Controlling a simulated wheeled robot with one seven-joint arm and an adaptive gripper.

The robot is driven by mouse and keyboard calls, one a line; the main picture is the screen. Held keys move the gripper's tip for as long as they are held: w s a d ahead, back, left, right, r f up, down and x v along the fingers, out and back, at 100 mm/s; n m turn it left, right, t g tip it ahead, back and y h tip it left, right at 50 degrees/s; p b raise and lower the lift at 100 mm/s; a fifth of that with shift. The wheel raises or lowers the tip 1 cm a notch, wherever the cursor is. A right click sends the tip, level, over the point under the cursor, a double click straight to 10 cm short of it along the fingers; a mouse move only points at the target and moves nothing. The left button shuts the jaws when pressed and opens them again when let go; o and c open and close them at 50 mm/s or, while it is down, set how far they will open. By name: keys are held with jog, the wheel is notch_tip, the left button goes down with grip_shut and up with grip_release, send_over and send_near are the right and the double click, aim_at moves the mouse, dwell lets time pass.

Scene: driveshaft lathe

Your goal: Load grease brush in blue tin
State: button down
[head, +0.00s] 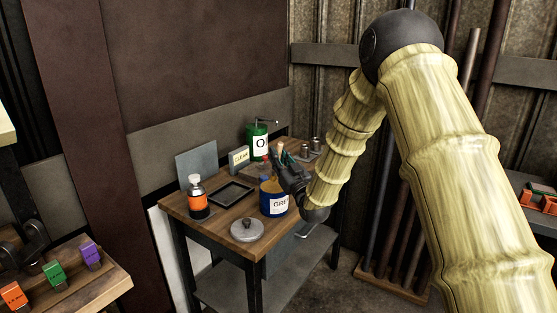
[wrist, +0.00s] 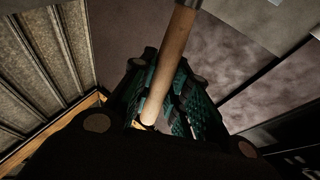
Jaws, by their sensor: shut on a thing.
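The blue tin (head: 267,200) stands on the small wooden table, with a white label reading "GRE" and a yellowish rim. My gripper (head: 283,163) is at the tin's upper right, just above its rim. It is shut on the grease brush, whose wooden handle (head: 281,148) sticks up between the fingers. In the wrist view the handle (wrist: 170,62) runs steeply between the teal finger pads (wrist: 160,100). The brush's bristle end is hidden, and I cannot tell whether it is inside the tin.
A grey knobbed lid (head: 247,230) lies at the table's front. An orange bottle (head: 198,204) and a dark tray (head: 232,194) are left of the tin. A green can (head: 258,139), a yellowish card (head: 239,159) and small metal cups (head: 315,145) stand behind.

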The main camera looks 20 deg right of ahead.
aim_at(282, 147)
jog(key=shift+r+p, duration=0.85)
jog(key=shift+r, duration=1.7)
jog(key=shift+d+f, duration=0.1)
